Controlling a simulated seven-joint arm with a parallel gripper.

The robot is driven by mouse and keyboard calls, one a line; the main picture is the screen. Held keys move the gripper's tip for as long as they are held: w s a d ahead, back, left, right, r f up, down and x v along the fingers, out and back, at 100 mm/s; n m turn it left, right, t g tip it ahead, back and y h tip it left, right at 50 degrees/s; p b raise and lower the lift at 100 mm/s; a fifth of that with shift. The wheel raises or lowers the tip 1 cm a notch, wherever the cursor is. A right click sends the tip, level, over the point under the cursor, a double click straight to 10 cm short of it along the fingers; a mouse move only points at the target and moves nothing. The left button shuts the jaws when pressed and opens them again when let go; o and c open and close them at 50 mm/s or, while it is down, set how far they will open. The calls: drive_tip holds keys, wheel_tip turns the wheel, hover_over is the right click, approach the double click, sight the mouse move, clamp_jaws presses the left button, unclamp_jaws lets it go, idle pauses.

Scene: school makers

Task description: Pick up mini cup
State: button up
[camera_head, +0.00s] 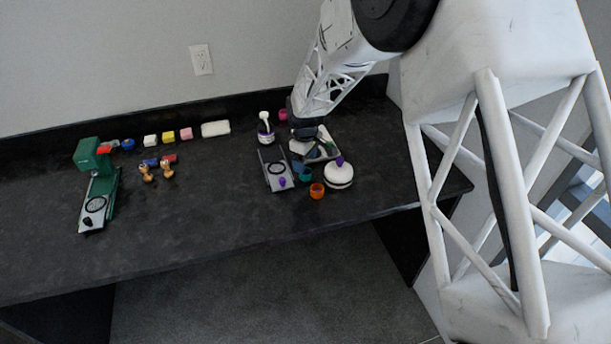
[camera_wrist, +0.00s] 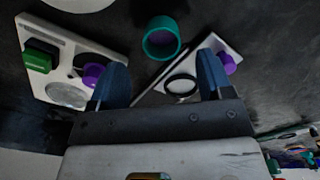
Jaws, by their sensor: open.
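Several small cups stand on the dark counter. A teal cup (camera_head: 305,174) sits just in front of my gripper (camera_head: 305,158), and an orange cup (camera_head: 317,191) stands nearer the counter's front. A magenta cup (camera_head: 283,115) is behind, near the wall, partly beside my arm. In the wrist view, the teal cup (camera_wrist: 162,38) shows its open rim, beyond and between the two blue fingertips of my gripper (camera_wrist: 162,72). The fingers are apart with nothing held between them. The task does not say which cup is meant.
A grey plate (camera_head: 274,168) with a ring and purple knob lies left of the teal cup. A white round lidded object (camera_head: 338,174) is close on its right. A white bottle (camera_head: 265,127) stands behind. A green press (camera_head: 98,170) is far left; the counter's centre-left front is clear.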

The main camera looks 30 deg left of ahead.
drive_tip(key=shift+s+d+f, duration=0.15)
drive_tip(key=shift+f, duration=2.4)
drive_tip(key=shift+c, duration=0.5)
drive_tip(key=c, duration=0.9)
drive_tip(key=shift+r, duration=0.15)
drive_tip(key=shift+r, duration=0.85)
drive_tip(key=shift+s+d+r, duration=0.15)
drive_tip(key=shift+r, duration=0.7)
drive_tip(key=s+d, duration=0.3)
drive_tip(key=s, duration=0.1)
drive_tip(key=s+d+r, duration=0.1)
drive_tip(key=s+d, duration=0.2)
drive_tip(key=s, duration=0.1)
drive_tip(key=s+d, duration=0.3)
drive_tip(key=d, duration=0.1)
drive_tip(key=shift+s+d+r, duration=0.1)
drive_tip(key=shift+s+r, duration=0.05)
drive_tip(key=shift+s, duration=0.25)
